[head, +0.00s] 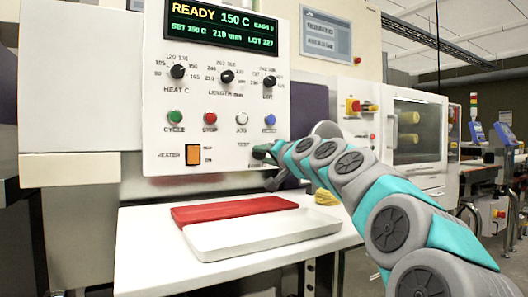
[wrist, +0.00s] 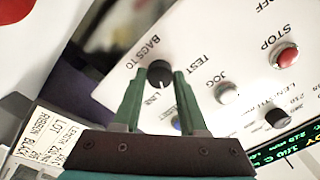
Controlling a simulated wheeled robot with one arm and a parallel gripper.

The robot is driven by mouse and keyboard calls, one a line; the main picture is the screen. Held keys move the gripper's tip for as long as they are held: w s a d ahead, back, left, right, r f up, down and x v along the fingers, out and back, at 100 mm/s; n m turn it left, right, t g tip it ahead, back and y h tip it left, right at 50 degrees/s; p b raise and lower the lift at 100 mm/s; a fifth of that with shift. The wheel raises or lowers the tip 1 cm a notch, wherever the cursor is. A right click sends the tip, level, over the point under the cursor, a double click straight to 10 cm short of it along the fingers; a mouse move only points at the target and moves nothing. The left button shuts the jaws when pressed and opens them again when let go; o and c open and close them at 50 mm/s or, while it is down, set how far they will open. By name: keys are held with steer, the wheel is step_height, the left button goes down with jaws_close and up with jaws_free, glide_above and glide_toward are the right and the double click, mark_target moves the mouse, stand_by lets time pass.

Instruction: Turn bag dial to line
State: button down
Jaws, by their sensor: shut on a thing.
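The bag dial (wrist: 160,74) is a round black knob on the white panel, beside the printed words BAGS TO, LINE and TEST in the wrist view. A small pale pointer mark shows on its lower side, toward the LINE print; its exact alignment is hard to tell. My gripper (wrist: 159,80) has its two green fingers on either side of the dial, shut on it. In the head view my gripper (head: 263,152) is at the panel's lower right corner and hides the dial.
The panel (head: 215,112) carries a READY display (head: 222,24), several black knobs, a row of coloured buttons and an orange heater switch (head: 193,154). Below are a red tray (head: 230,208) and a white tray (head: 262,232) on a white shelf. A yellow bundle (head: 327,198) lies behind my arm.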

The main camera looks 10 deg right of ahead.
stand_by(0.4)
steer(key=shift+c, duration=2.2)
jaws_free()
steer(key=v, duration=0.7)
steer(key=shift+s+d, duration=0.15)
steer(key=shift+s, duration=0.15)
